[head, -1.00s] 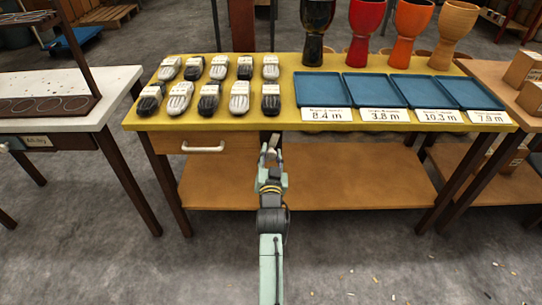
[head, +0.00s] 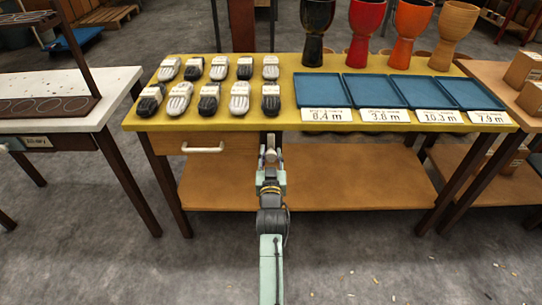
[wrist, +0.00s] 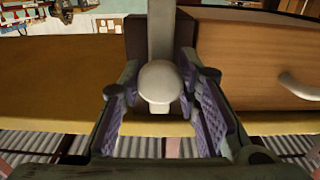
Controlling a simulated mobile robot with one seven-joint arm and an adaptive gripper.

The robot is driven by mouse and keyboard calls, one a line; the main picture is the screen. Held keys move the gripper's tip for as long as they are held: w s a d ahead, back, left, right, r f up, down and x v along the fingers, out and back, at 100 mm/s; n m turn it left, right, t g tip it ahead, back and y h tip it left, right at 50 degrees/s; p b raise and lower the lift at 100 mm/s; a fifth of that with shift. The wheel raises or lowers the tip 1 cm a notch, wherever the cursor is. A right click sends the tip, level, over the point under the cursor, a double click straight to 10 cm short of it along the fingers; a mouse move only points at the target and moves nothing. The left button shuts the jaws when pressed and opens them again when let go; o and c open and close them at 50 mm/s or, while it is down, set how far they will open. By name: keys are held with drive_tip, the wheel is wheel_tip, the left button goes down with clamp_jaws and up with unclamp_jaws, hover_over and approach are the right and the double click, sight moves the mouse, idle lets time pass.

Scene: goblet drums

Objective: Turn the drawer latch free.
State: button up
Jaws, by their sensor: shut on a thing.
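The drawer (head: 218,145) sits under the left part of the yellow table and has a pale bar handle (head: 203,149). It looks closed. My gripper (head: 270,158) is at the table's front, just right of the drawer front. In the wrist view, my gripper (wrist: 158,100) has its purple-padded fingers on both sides of a pale rounded knob on the latch (wrist: 160,83). A grey bar runs up from the knob in that view, in front of a dark block. The drawer front (wrist: 245,55) and its handle (wrist: 295,86) show to the right there. The fingers partly hide the knob's sides.
The yellow table (head: 285,118) holds rows of black and white shakers, blue trays (head: 322,90) with number labels, and several goblet drums (head: 366,30). A brown lower shelf (head: 350,182) lies beneath. A white-topped table (head: 70,85) stands left. The floor in front is clear apart from small scraps.

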drive_tip(key=o, duration=1.2)
drive_tip(key=s, duration=0.7)
drive_tip(key=shift+s, duration=0.25)
